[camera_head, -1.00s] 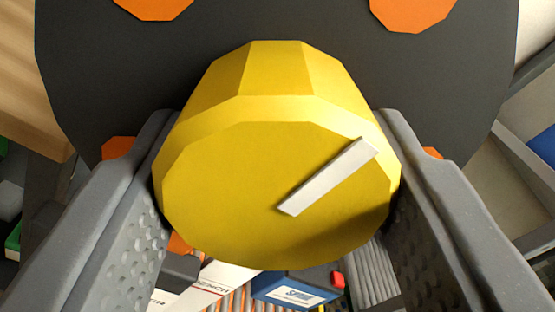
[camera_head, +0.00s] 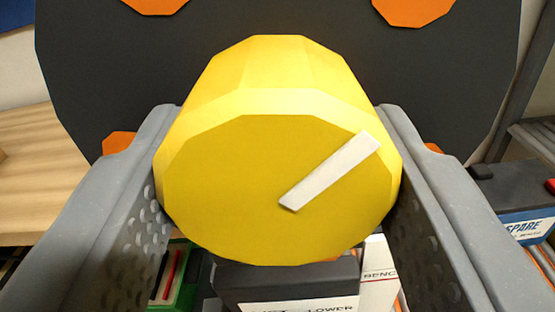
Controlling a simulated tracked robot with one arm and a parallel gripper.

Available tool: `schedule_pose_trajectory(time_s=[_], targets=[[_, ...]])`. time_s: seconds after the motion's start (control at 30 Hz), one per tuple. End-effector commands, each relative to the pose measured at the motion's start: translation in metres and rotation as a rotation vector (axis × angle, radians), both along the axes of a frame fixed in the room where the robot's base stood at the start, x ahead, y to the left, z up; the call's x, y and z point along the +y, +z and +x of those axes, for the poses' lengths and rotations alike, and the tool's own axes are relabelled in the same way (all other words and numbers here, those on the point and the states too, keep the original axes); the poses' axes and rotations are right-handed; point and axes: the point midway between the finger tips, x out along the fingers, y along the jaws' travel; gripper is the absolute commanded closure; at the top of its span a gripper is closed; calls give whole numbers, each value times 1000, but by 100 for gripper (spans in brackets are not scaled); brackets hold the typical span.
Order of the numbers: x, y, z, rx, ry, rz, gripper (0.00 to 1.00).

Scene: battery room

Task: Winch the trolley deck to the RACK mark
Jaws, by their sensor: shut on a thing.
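A yellow faceted knob (camera_head: 265,195) with a white pointer bar (camera_head: 330,171) fills the middle of the view. The bar slants up to the right. My gripper (camera_head: 278,185) has one grey finger on each side of the knob and is shut on it. A dark disc (camera_head: 280,18) with orange spots stands behind the knob. A white strip lettered BENC (camera_head: 378,285) shows below, partly cut off. I see no RACK mark, and I cannot make out the trolley deck.
A blue and black battery labelled SPARE (camera_head: 525,215) is at the right. A dark box with a white label reading LOWER (camera_head: 290,285) lies below the knob, beside a green case (camera_head: 180,275). A wooden bench top (camera_head: 45,175) is at the left.

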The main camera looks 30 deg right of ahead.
Motion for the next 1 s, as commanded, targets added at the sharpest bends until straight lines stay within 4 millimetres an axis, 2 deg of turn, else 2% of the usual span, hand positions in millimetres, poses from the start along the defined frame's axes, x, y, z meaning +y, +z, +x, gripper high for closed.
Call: schedule_pose_trajectory(time_s=[1.0], targets=[[-2, -3, -1, -543, -5, 803, 75]])
